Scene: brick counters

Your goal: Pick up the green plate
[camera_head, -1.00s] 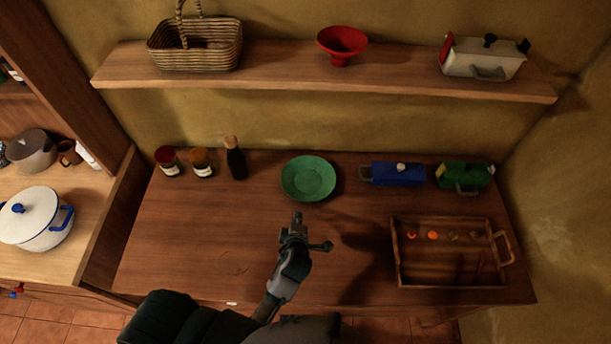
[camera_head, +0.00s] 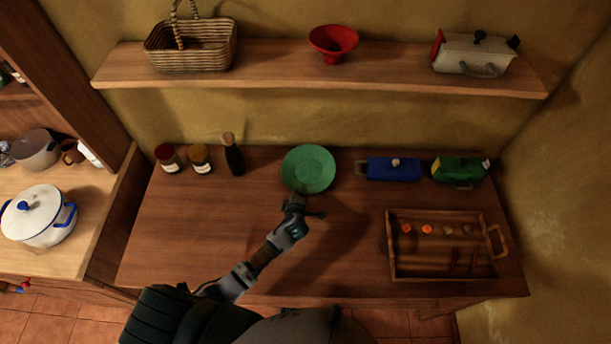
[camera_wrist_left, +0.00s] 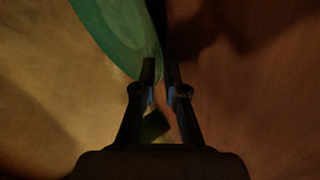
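The green plate (camera_head: 308,169) lies on the wooden counter toward the back, near the middle. My left gripper (camera_head: 298,196) is at the plate's near edge. In the left wrist view the plate (camera_wrist_left: 118,35) fills the upper left, and its rim comes down to the fingertips. The two fingers of the left gripper (camera_wrist_left: 161,72) stand a small gap apart there. I cannot tell whether the rim is between them or touching them. My right gripper is not in view.
Two jars (camera_head: 200,160) and a dark bottle (camera_head: 234,157) stand left of the plate. A blue container (camera_head: 394,169) and a green container (camera_head: 459,170) stand to its right. A wooden tray (camera_head: 390,262) sits front right. A shelf (camera_head: 280,75) runs above; the counter's left front is clear.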

